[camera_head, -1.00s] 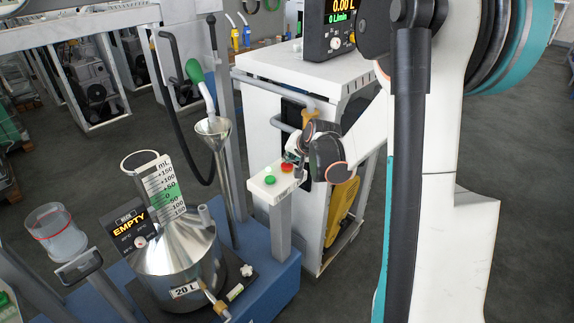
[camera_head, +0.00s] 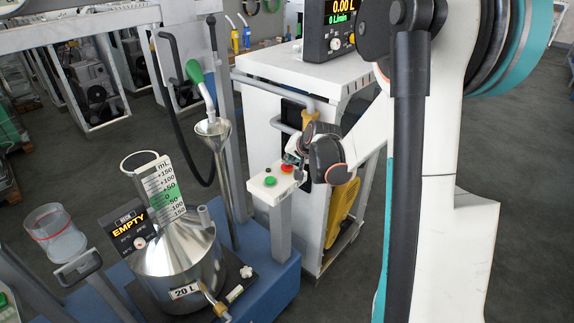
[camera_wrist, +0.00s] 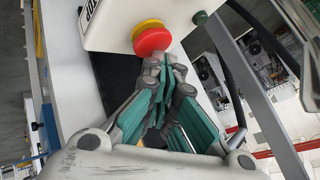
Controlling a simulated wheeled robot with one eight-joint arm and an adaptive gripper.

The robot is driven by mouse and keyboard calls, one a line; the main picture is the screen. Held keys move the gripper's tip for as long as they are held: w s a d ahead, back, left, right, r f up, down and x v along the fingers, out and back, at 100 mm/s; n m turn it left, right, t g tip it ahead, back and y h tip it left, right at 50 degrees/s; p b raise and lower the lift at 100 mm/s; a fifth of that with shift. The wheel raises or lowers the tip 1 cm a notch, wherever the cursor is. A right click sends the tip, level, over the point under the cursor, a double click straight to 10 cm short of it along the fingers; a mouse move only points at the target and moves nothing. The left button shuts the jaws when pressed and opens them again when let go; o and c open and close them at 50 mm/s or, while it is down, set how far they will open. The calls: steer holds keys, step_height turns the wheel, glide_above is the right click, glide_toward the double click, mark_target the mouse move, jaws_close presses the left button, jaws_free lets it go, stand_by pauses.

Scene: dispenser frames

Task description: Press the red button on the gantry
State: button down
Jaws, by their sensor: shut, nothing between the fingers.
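The red button (camera_head: 286,168) sits on a white control box (camera_head: 262,190) on a grey post. In the wrist view the red button (camera_wrist: 152,41) is a mushroom head on a yellow collar. My gripper (camera_head: 293,158) is at the red button from behind and the right in the head view. In the wrist view my gripper (camera_wrist: 166,62) is shut and empty, its tips overlapping the button's lower right edge. I cannot tell whether they touch it. A green button (camera_head: 270,181) and a small dark lamp (camera_head: 268,170) are on the same box.
A steel 20 L vessel (camera_head: 180,258) with a scale neck stands left on the blue base, by an "EMPTY" display (camera_head: 130,230). A funnel (camera_head: 213,127) stands behind. A white cabinet (camera_head: 285,75) with a 0.00 L meter (camera_head: 340,28) is close behind my wrist.

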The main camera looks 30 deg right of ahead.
steer(key=shift+r+p, duration=0.45)
steer(key=shift+r, duration=0.3)
steer(key=shift+r, duration=0.1)
step_height(320, 180, up, 5)
steer(key=p, duration=0.3)
stand_by(0.7)
